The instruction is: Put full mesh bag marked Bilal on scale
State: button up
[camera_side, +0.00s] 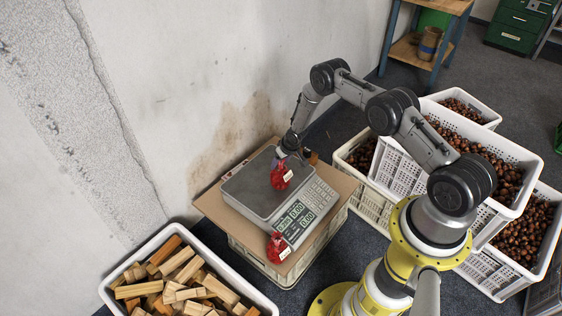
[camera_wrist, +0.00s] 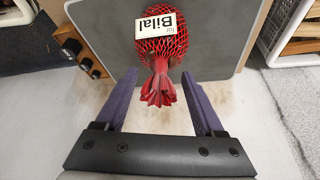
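The red mesh bag marked Bilal (camera_wrist: 162,42) is full and appears to rest on the grey plate of the scale (camera_side: 254,192). Its label faces up, and its gathered red neck points toward my gripper (camera_wrist: 159,76) in the wrist view. My gripper is open, with one purple finger on each side of the neck and gaps between. In the side view the same bag (camera_side: 281,176) is at the plate's right part, just below my gripper (camera_side: 284,156). The scale's display and keypad face the front right.
Another red bag (camera_side: 277,247) with a white label sits at the scale's front on the cardboard (camera_side: 214,206), which lies on a crate. A crate of wood pieces (camera_side: 112,293) stands front left. Crates of chestnuts (camera_side: 530,157) stand right. A wall is close behind the scale.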

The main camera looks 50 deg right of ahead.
jog(key=shift+r, duration=0.1)
jog(key=shift+r, duration=0.2)
jog(key=s+a+r, duration=0.3)
jog(key=s+r, duration=0.1)
jog(key=r, duration=1)
jog(key=s+a+r+n, duration=0.1)
jog(key=s+a+r, duration=0.25)
jog(key=r, duration=1.05)
jog(key=s+a+r, duration=0.3)
jog(key=s+r, duration=0.2)
jog(key=r, duration=1)
jog(key=s+a+r, duration=0.2)
jog(key=s, duration=0.6)
jog(key=s+a+r+n+t, duration=0.1)
jog(key=s+a+r, duration=0.2)
jog(key=s, duration=0.6)
jog(key=s+a+r+n+y, duration=0.1)
jog(key=s+a+r, duration=0.2)
jog(key=s, duration=0.5)
jog(key=shift+s+r, duration=0.2)
jog(key=shift+s, duration=0.15)
